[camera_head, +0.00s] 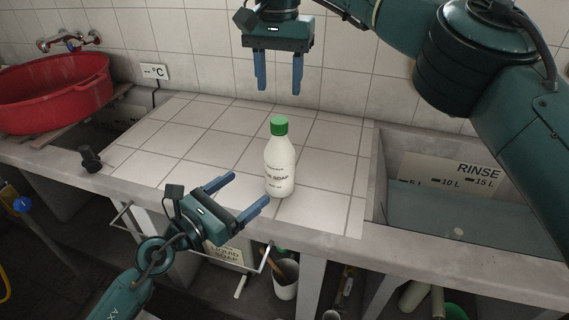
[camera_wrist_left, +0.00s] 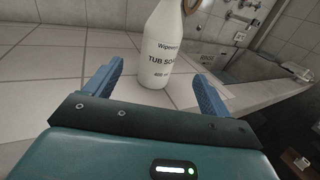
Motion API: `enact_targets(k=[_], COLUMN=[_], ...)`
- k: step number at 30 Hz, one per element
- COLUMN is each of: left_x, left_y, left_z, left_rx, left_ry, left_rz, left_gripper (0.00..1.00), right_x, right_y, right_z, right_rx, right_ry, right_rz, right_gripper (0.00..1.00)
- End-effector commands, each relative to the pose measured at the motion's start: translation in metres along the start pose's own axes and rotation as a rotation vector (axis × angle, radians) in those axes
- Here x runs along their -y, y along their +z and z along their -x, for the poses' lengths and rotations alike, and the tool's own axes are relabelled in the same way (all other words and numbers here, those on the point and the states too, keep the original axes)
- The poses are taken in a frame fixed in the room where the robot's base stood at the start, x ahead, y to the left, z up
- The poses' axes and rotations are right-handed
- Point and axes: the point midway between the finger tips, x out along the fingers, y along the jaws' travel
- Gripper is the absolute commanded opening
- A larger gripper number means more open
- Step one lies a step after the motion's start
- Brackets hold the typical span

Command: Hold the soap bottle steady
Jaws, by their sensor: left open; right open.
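The soap bottle (camera_head: 279,163) is white with a green cap and stands upright on the tiled counter, near its front edge. My left gripper (camera_head: 250,193) is open, just left of and in front of the bottle, with its fingers pointing toward it. In the left wrist view the bottle (camera_wrist_left: 165,50) stands beyond and between the open blue fingertips, its label facing the camera and its top cut off by the frame. My right gripper (camera_head: 279,88) is open and empty, above and behind the bottle, fingers pointing down.
A red basin (camera_head: 50,95) sits at the left below a wall tap. A rinse tub (camera_head: 470,205) with water is sunk in the counter at the right. A dark knob-like object (camera_head: 90,158) stands at the counter's left front. The tiles around the bottle are clear.

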Motion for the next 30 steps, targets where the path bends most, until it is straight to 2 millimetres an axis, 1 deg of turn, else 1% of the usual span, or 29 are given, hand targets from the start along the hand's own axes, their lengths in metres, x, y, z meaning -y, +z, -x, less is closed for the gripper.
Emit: enact_targets(k=[3,12,15,18,21,24,30], left_x=[0.000,0.000,0.001,0.000,0.000,0.000,0.000], left_y=[0.003,0.002,0.002,0.002,0.001,0.001,0.001], left_z=[-0.020,-0.079,-0.096,-0.108,-0.117,-0.121,-0.122], left_rx=[0.005,0.003,0.002,0.002,0.001,0.001,0.001], left_ry=[-0.001,0.000,-0.001,-0.001,-0.001,-0.001,-0.001], left_rz=[0.000,0.001,0.000,0.000,0.001,-0.001,-0.001], left_gripper=[0.83,0.83,0.83,0.83,0.83,0.83,0.83], right_x=[0.000,0.000,0.000,0.000,0.000,0.000,0.000], right_y=[0.000,0.000,0.000,0.000,0.000,0.000,0.000], right_z=[0.000,0.000,0.000,0.000,0.000,0.000,0.000], right_rx=[0.000,0.001,0.001,0.001,0.001,0.001,0.001], right_ry=[0.000,-0.001,-0.001,-0.001,-0.001,-0.001,-0.001], right_rz=[0.000,0.000,0.000,0.000,0.000,0.000,0.000], right_gripper=[0.49,0.49,0.49,0.49,0.49,0.49,0.49])
